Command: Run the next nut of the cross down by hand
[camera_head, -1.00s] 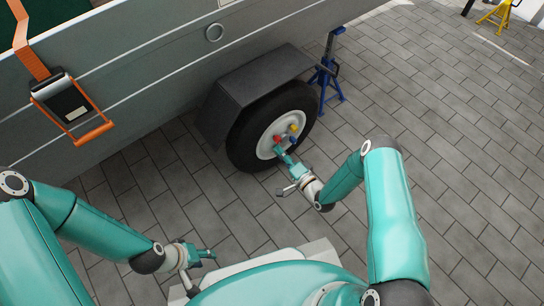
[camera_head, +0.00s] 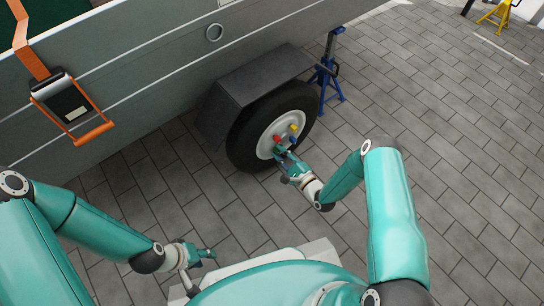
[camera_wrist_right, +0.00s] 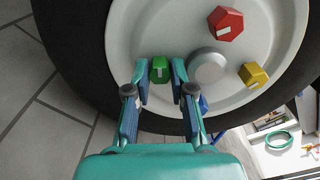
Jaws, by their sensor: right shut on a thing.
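The wheel (camera_head: 240,146) has a pale hub face carrying coloured nuts around a grey centre cap (camera_wrist_right: 207,66). The red nut (camera_wrist_right: 226,23), yellow nut (camera_wrist_right: 252,75) and blue nut (camera_wrist_right: 203,104) show in the right wrist view; the blue one is partly behind a finger. My right gripper (camera_wrist_right: 160,80) is shut on the green nut (camera_wrist_right: 160,68), with one finger on each side. In the head view the right gripper (camera_head: 281,153) is at the lower hub and hides the green nut. My left gripper (camera_head: 207,254) is away from the wheel; its jaw gap is unclear.
A dark mudguard (camera_head: 262,75) covers the top of the wheel on the grey trailer side (camera_head: 150,75). A blue stand (camera_head: 327,75) is behind the wheel. An orange-handled strap ratchet (camera_head: 72,108) hangs at left.

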